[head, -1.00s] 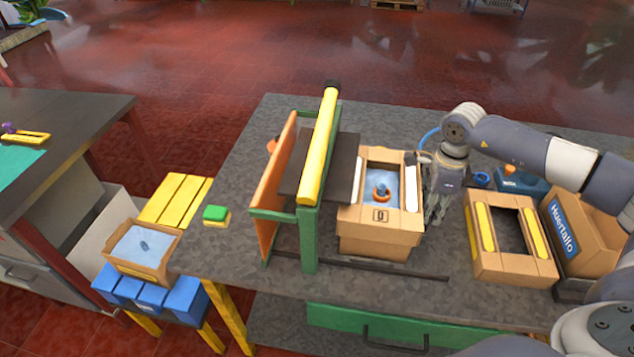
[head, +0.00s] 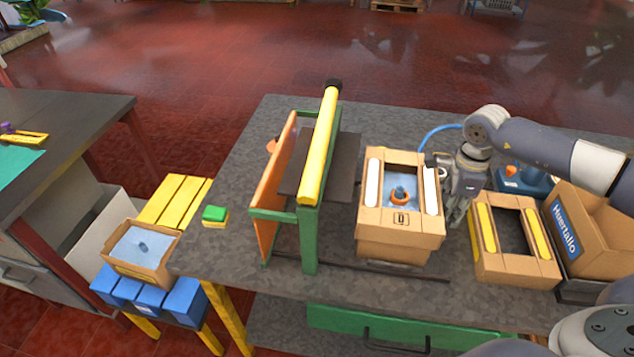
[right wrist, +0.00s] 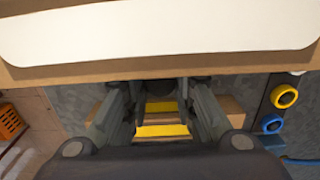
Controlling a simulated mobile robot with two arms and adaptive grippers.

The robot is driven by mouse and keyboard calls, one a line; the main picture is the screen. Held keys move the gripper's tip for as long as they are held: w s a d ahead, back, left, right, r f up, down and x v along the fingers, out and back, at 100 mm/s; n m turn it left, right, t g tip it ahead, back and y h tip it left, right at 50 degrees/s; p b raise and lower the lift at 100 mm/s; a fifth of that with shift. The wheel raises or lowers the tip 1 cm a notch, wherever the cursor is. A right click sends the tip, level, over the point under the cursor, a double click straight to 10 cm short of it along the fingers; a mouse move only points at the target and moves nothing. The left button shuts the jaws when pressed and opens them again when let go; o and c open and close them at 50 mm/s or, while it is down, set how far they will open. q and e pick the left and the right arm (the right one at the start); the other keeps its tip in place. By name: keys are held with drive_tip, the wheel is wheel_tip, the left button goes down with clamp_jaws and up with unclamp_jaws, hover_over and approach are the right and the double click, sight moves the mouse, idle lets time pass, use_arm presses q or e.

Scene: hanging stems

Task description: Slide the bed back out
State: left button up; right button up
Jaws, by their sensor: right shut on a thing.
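A cardboard box (head: 400,226) with white side pads, a blue lining and an orange-ringed item inside sits to the right of the green-framed press (head: 308,240). The bed under the box is mostly hidden; dark rails (head: 425,274) show at the tabletop below it. My right gripper (head: 454,215) is low at the box's right side. In the right wrist view its fingers (right wrist: 160,95) close around a small dark part at the box's near edge, which looks like the bed's handle. The contact is partly hidden. My left gripper is not in view.
An open cardboard tray with yellow pads (head: 512,268) stands close to the right of my gripper, with a "Huertallo" box (head: 590,232) beyond. A green-and-yellow block (head: 215,215) lies left of the press. The back-left tabletop is clear.

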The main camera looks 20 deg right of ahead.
drive_tip(key=shift+s+d+b, duration=0.2)
drive_tip(key=shift+s+d, duration=0.35)
drive_tip(key=shift+d, duration=0.3)
drive_tip(key=shift+s+d+b, duration=0.2)
drive_tip(key=shift+s+d, duration=0.3)
drive_tip(key=shift+d, duration=0.35)
drive_tip(key=o, duration=1.5)
drive_tip(key=shift+d, duration=0.1)
drive_tip(key=o, duration=0.6)
drive_tip(key=shift+o, duration=0.2)
wheel_tip(320, 180, up, 8)
drive_tip(key=p, duration=0.5)
